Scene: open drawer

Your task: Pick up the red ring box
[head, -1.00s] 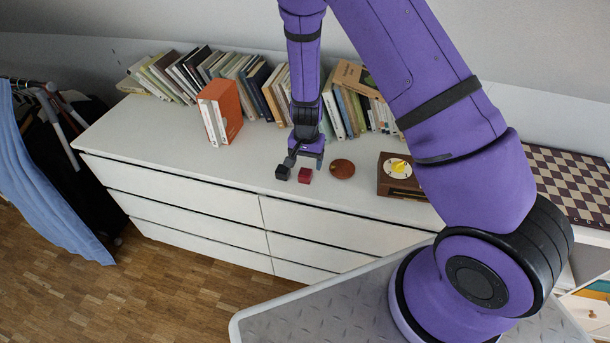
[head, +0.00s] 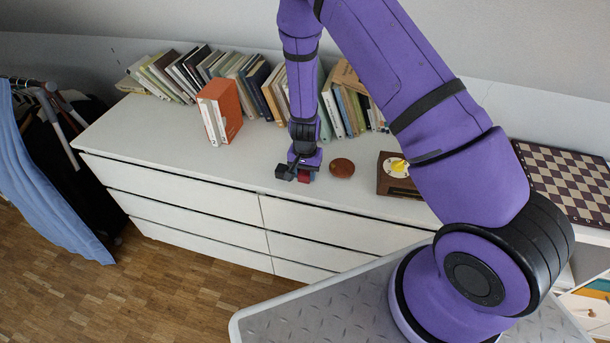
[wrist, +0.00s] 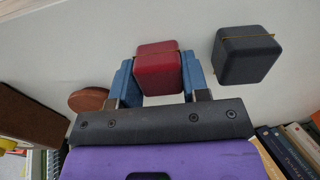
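The red ring box (head: 304,176) is a small dark-red block with a thin yellowish line around it. It is near the front edge of the white dresser top, low between my fingers. In the wrist view the red ring box (wrist: 158,70) fills the space between the two blue fingers of my gripper (wrist: 160,82), with one finger against each side. My gripper (head: 304,168) points down over it, and its tips are partly hidden in the head view. I cannot see clear space beneath the box.
A black box (head: 284,172) of similar shape stands close to the left, and in the wrist view the black box (wrist: 246,55) is at right. A round brown disc (head: 342,168) and a wooden dial box (head: 398,176) are to the right. Books (head: 222,108) line the back.

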